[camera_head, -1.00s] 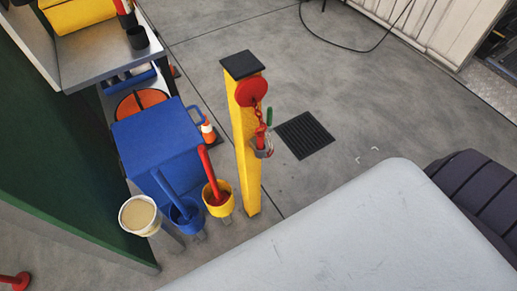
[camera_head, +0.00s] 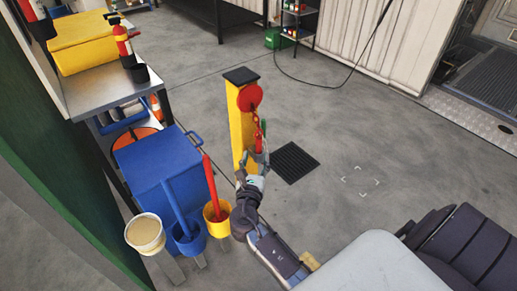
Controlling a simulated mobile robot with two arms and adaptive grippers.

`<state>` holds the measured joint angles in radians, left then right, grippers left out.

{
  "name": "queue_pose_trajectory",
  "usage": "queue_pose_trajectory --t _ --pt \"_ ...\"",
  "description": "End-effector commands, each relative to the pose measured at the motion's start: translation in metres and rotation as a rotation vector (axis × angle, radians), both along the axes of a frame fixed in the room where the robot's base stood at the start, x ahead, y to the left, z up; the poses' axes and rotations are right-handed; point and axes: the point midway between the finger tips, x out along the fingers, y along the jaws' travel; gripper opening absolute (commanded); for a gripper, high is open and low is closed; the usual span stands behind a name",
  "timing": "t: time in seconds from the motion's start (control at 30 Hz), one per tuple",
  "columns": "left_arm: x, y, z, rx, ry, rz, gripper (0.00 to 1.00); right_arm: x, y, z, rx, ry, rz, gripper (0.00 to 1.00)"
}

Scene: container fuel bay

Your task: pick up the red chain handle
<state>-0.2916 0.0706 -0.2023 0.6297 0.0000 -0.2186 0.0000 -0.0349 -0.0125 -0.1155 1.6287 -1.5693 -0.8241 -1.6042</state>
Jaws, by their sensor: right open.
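The red chain handle (camera_head: 259,144) hangs at the end of a short red chain (camera_head: 258,122). The chain comes down from a red round disc (camera_head: 250,98) on the yellow post (camera_head: 240,130). My right gripper (camera_head: 254,162) is at the handle's lower end, its fingers open and spread around or just beside it. I cannot tell whether they touch it. The fingers hide part of the handle's lower end. My left gripper is not in view.
A blue bin (camera_head: 155,165) stands left of the post. A blue bucket (camera_head: 188,240), a yellow bucket (camera_head: 217,215) and a cream-topped bucket (camera_head: 145,233) stand in front. A dark floor grate (camera_head: 293,162) lies right of the post, with clear floor beyond.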

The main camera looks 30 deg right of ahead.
Motion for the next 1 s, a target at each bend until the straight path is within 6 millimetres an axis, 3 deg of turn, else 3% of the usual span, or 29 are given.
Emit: queue_pose_trajectory --t 0.1,0.37,0.7,1.0 --pt "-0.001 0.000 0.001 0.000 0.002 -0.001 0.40 0.018 -0.015 0.000 0.001 -0.001 0.001 0.52" --pt "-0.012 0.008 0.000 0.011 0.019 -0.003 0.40 0.034 -0.028 -0.002 0.003 0.000 0.002 0.52" --pt "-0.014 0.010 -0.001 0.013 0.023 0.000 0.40 0.068 -0.057 -0.006 0.004 0.000 0.001 0.52" --pt "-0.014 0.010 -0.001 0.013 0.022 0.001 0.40 0.070 -0.059 -0.007 0.005 0.001 0.002 0.50"
